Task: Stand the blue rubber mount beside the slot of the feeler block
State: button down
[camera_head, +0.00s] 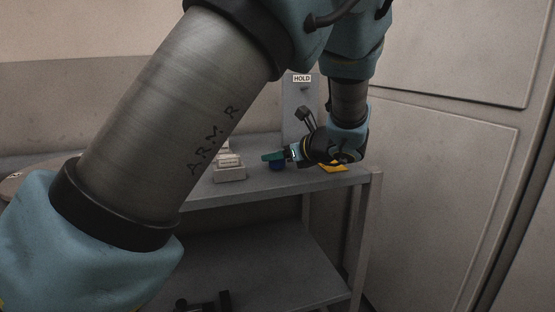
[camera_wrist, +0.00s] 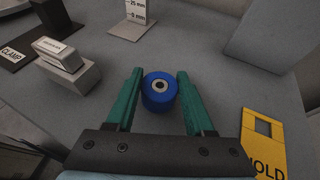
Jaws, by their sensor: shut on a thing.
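The blue rubber mount (camera_wrist: 160,92) is a short blue cylinder with a metal-ringed hole in its top face. It stands between the two green fingers of my gripper (camera_wrist: 160,85), which is shut on it. In the head view, the mount (camera_head: 277,166) shows under the green fingers (camera_head: 273,156), at or just above the table top; I cannot tell if it touches. A pale, stepped block (camera_wrist: 70,72) with a labelled upper piece lies left of my gripper in the wrist view, and also shows in the head view (camera_head: 230,173). It may be the feeler block; its slot is not clear.
A yellow HOLD plate (camera_wrist: 263,150) with a square opening lies right of my gripper. A white millimetre scale (camera_wrist: 133,18) stands beyond the mount. A dark CLAMP piece (camera_wrist: 22,50) is far left. A grey upright panel (camera_head: 300,108) stands behind. Bare table lies around the mount.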

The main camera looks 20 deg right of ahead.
jog(key=shift+f, duration=0.3)
jog(key=shift+c, duration=1.4)
grip_release()
jog(key=shift+f, duration=0.1)
jog(key=shift+s, duration=0.1)
jog(key=v, duration=1.2)
